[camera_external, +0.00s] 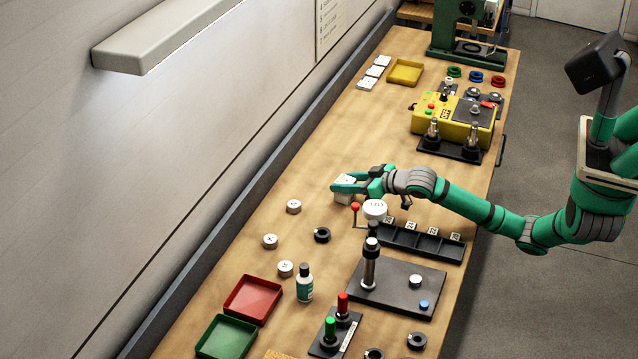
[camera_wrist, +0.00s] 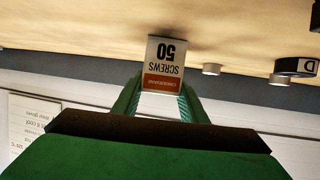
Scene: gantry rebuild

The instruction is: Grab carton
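A small white carton (camera_wrist: 166,52) with an orange band and "50 SCREWS" lettering, upside down in the wrist view, stands between the two fingers of my gripper (camera_wrist: 162,88). In the external view the carton (camera_external: 343,198) is on the wooden bench, partly hidden by the near finger of my gripper (camera_external: 350,185). The fingers lie along its two sides with hardly any gap. I cannot tell whether they press on it or whether it is lifted.
A white round piece on a red-knobbed stand (camera_external: 375,209) is close to my wrist. A black compartment tray (camera_external: 425,243) and a black ring (camera_external: 322,235) are nearer. A yellow box (camera_external: 440,120) stands farther back.

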